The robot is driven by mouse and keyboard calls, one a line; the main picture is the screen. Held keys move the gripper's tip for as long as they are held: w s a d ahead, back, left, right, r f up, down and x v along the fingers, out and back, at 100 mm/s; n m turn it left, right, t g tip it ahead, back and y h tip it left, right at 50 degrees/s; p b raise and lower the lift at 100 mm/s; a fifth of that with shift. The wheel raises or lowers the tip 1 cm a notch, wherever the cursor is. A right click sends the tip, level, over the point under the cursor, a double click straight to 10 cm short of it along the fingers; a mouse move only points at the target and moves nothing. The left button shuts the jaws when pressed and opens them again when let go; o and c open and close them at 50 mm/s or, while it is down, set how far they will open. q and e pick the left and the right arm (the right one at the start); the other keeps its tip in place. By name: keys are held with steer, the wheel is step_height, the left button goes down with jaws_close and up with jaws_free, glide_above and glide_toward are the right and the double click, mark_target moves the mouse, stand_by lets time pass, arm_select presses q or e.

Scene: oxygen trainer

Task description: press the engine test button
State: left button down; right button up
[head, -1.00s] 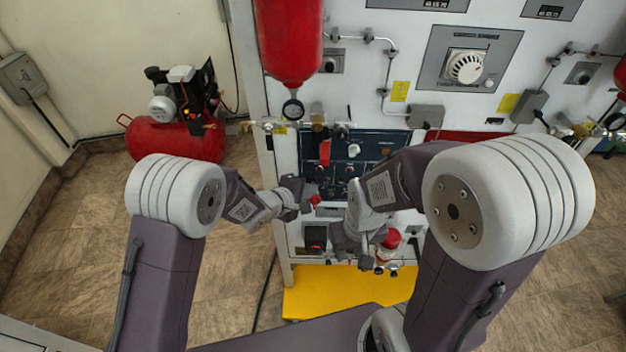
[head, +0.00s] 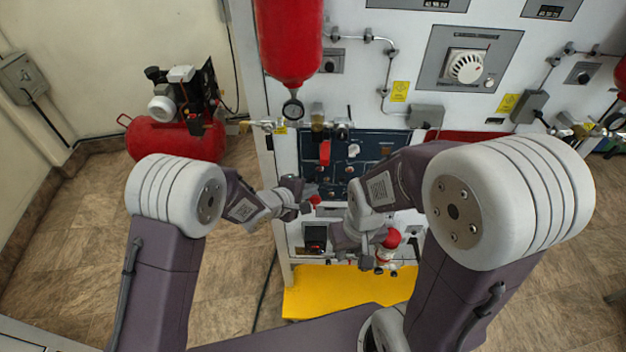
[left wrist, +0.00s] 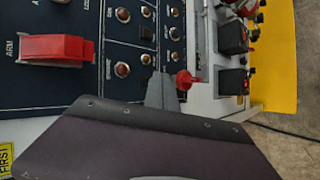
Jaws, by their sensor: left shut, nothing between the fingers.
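The dark control panel (head: 365,152) carries several buttons and switches, with a red guarded switch (head: 325,152) on it. In the left wrist view the red guard (left wrist: 57,48) is at the left. The small labels are unreadable, so I cannot tell which is the engine test button. My left gripper (left wrist: 161,88) is shut and empty, its tips near the panel's lower buttons; contact cannot be told. My right gripper (head: 353,259) hangs lower, its fingers unclear.
A red knob (left wrist: 184,79) sticks out just right of my left fingertips. Black rocker switches (left wrist: 232,82) are farther right. A red-topped fitting (head: 391,238) is beside my right gripper. A yellow base (head: 345,295) lies below. A red compressor (head: 175,138) stands left, with open floor before it.

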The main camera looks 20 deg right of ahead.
arm_select(q)
steer(key=shift+w+d+p, duration=0.1)
steer(key=shift+w+p, duration=0.3)
steer(key=shift+p, duration=0.1)
steer(key=shift+w+d+p, duration=0.1)
steer(key=shift+w+p, duration=0.25)
steer(key=shift+p, duration=0.05)
stand_by(0.5)
steer(key=shift+s, duration=0.1)
stand_by(0.3)
steer(key=shift+s+a, duration=0.2)
steer(key=shift+s, duration=0.45)
